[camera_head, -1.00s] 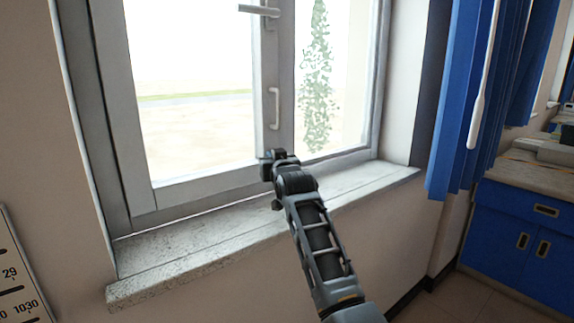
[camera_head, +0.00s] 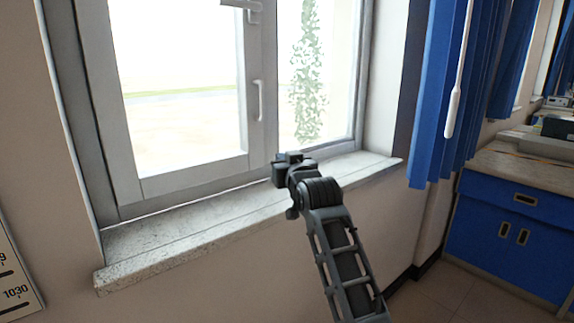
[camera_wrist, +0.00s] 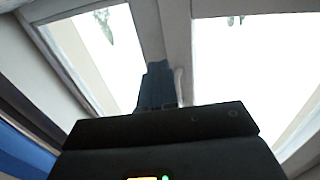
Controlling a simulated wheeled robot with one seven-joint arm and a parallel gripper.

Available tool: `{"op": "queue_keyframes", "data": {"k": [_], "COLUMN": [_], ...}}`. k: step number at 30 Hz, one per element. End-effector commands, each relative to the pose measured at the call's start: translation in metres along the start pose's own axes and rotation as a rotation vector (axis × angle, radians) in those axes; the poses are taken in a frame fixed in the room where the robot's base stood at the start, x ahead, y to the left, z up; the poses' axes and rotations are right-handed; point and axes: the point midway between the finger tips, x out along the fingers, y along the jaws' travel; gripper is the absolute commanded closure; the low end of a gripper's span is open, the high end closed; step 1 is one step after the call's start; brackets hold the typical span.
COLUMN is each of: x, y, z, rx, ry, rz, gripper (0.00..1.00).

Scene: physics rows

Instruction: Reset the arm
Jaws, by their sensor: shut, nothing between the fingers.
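My gripper (camera_head: 282,168) is at the end of my raised arm, in front of the window sill in the head view. It is shut and holds nothing. In the wrist view its fingers (camera_wrist: 157,85) are together and point toward the window frame. The arm reaches up from the lower right of the head view.
The window (camera_head: 185,95) has a pale handle (camera_head: 257,100). Its speckled stone sill (camera_head: 150,250) is bare. Blue blinds (camera_head: 430,100) hang at the right, with a blue cabinet (camera_head: 505,235) beyond. A wall chart (camera_head: 15,285) is at the lower left.

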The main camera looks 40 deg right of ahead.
Motion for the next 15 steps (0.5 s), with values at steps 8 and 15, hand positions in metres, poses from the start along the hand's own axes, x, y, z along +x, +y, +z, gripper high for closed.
{"op": "queue_keyframes", "data": {"k": [8,15], "x": [-0.015,-0.022], "y": [0.005,0.003], "z": [0.0,0.011], "rx": [0.0,-0.004], "ry": [0.0,-0.007], "rz": [-0.001,-0.005], "gripper": [1.0,1.0]}}
